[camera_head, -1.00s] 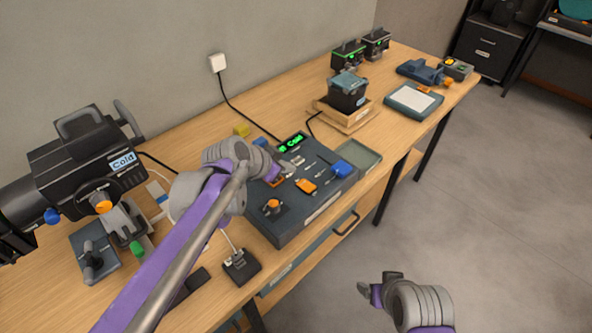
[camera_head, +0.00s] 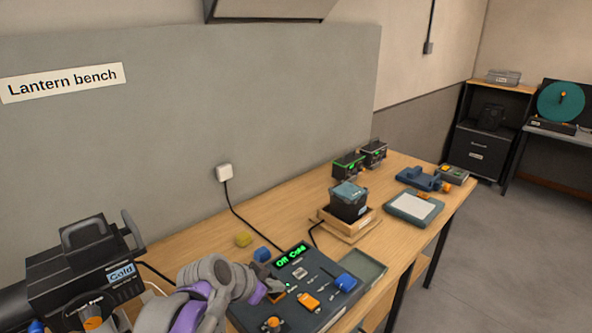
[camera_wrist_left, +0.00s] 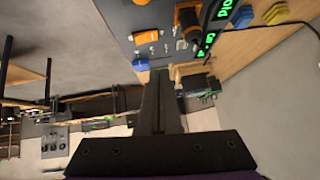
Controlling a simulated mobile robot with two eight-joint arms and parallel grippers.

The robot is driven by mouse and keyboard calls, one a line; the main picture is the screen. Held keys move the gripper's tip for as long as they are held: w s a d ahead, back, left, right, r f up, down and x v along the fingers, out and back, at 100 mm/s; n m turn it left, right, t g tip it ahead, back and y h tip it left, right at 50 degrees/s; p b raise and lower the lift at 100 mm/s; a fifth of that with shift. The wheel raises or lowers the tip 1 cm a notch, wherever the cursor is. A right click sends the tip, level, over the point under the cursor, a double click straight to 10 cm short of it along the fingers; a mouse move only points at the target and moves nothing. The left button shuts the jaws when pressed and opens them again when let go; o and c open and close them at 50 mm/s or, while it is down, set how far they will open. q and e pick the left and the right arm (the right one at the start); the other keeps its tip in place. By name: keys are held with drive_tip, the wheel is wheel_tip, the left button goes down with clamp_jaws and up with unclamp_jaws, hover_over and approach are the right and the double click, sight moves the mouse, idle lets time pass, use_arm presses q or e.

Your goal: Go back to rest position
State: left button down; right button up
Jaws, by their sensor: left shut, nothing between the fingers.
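My left gripper (camera_head: 275,288) is over the left part of the dark fader console (camera_head: 318,322), in the head view. Its fingers are together and hold nothing; they also show shut in the left wrist view (camera_wrist_left: 160,80). The console has a green lit display (camera_head: 291,256), an orange fader knob (camera_head: 309,302), a blue knob (camera_head: 346,282) and another orange knob (camera_head: 272,323). Whether the fingers touch the console cannot be told. My right gripper is out of view.
A yellow knob (camera_head: 243,239) and a blue knob (camera_head: 262,254) lie behind the console. A dark box (camera_head: 348,203) sits on a wooden tray. Open floor (camera_head: 490,270) lies to the right.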

use_arm(q)
drive_tip(key=s+a+f+n+y, duration=0.1)
drive_tip(key=s+a+f+n, duration=0.2)
drive_tip(key=s, duration=0.4)
drive_tip(key=s+a+f+n+g+y, duration=0.1)
drive_tip(key=s+a+f+n+y, duration=0.1)
drive_tip(key=s, duration=0.6)
drive_tip(key=s+a+f+n+y, duration=0.2)
drive_tip(key=s+a+f+n, duration=0.2)
drive_tip(key=s+a+f, duration=0.2)
drive_tip(key=shift+s+a+f, duration=0.35)
drive_tip(key=shift+s+f, duration=0.4)
drive_tip(key=shift+f, duration=0.15)
